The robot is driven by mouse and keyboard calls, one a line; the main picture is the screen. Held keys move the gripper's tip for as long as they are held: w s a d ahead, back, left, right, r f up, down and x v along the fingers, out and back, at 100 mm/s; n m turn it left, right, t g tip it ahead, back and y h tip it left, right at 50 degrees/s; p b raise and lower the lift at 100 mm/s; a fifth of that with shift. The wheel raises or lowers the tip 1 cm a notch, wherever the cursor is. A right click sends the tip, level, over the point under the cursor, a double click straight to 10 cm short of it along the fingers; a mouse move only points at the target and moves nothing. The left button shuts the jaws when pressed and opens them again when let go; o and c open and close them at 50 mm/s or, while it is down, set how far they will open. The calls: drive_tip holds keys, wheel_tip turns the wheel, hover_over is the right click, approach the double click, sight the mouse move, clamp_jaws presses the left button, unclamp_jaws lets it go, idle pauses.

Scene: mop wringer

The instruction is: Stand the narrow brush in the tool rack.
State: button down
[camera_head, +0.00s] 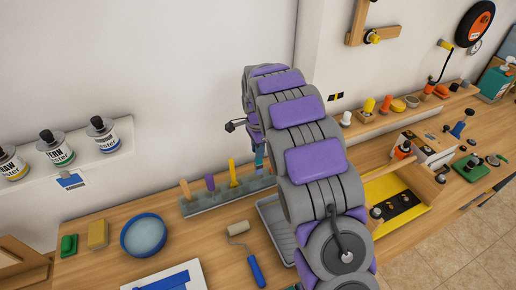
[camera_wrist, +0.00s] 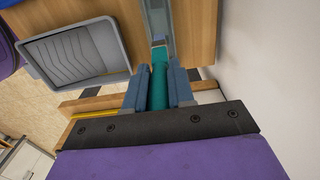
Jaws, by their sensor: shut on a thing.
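The narrow brush (camera_wrist: 159,84) has a teal handle, held between the two blue-grey fingers of my gripper (camera_wrist: 158,88) in the wrist view. Its far end points at the grey tool rack (camera_wrist: 157,18) and overlaps it in the picture. I cannot tell whether it is inside a slot. In the head view, the tool rack (camera_head: 227,199) lies along the wall with a wooden, a purple and a yellow handle standing in it. My gripper is at the rack's right end there, mostly hidden behind my arm. A small blue-teal part (camera_head: 259,162) shows just above that end.
A grey paint tray (camera_wrist: 78,56) lies beside the rack. A roller (camera_head: 246,255), a blue bowl (camera_head: 144,236) and two sponges are on the bench to the left. A yellow-lined box (camera_head: 391,198) is to the right. The wall stands close behind the rack.

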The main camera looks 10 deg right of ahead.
drive_tip(key=shift+a+f+p, duration=0.15)
drive_tip(key=shift+a+f, duration=0.5)
drive_tip(key=shift+f, duration=0.15)
drive_tip(key=shift+a+f+p, duration=0.15)
drive_tip(key=shift+a+f, duration=0.45)
drive_tip(key=shift+f, duration=0.2)
idle(1.2)
drive_tip(key=shift+d, duration=0.25)
drive_tip(key=shift+s+f, duration=0.1)
drive_tip(key=shift+f, duration=0.05)
